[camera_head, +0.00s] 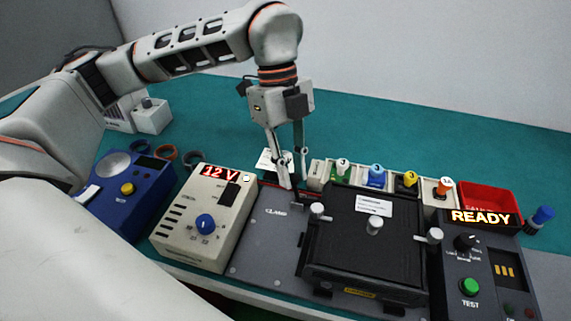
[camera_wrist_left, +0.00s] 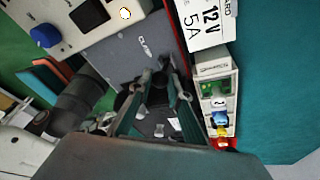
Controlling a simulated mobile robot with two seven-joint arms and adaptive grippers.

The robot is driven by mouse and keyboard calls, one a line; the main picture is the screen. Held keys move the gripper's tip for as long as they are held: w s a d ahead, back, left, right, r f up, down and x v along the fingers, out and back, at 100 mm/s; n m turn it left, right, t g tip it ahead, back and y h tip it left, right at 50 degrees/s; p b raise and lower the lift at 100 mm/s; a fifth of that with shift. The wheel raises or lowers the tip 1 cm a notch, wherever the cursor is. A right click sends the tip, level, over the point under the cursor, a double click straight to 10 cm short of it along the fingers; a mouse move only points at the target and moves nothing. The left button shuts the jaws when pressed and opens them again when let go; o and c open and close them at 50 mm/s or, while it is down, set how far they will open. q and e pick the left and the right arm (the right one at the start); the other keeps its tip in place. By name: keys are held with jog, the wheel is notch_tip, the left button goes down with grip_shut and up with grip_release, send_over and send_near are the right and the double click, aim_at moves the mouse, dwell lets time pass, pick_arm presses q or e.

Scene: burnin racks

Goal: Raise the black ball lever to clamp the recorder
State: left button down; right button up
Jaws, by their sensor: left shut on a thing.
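The recorder (camera_head: 360,255) is a flat black box with a white label, lying in the grey fixture right of centre in the head view. White-topped posts stand around and over it. The fixture plate (camera_head: 255,245) carries a "CLAMP" label left of the recorder. My left gripper (camera_head: 293,182) points down at the plate's back edge, beside the recorder's back left corner. In the left wrist view my left gripper (camera_wrist_left: 157,75) has its fingers closed around the dark ball of the lever (camera_wrist_left: 158,92). The fingers hide most of the lever in the head view. My right gripper is out of view.
A beige supply (camera_head: 205,235) reading "12 V" stands left of the plate, with a blue box (camera_head: 125,195) beyond. Several coloured plugs stand in a rack (camera_head: 330,178) behind the recorder. A red bin (camera_head: 487,197) and the "READY" test panel (camera_head: 480,275) are at right.

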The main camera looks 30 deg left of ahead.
pick_arm(q)
jog(key=shift+w+d+r+y+p, duration=0.15)
jog(key=shift+d+r+y+p, duration=0.3)
jog(key=shift+d+y+p, duration=0.3)
jog(key=shift+w+d+f+y+p, duration=0.1)
jog(key=shift+d+f+y+p, duration=0.1)
jog(key=shift+y+p, duration=0.25)
jog(key=shift+f+g, duration=0.1)
jog(key=shift+g, duration=0.2)
jog(key=c, duration=1.9)
grip_release()
jog(key=v, duration=1.2)
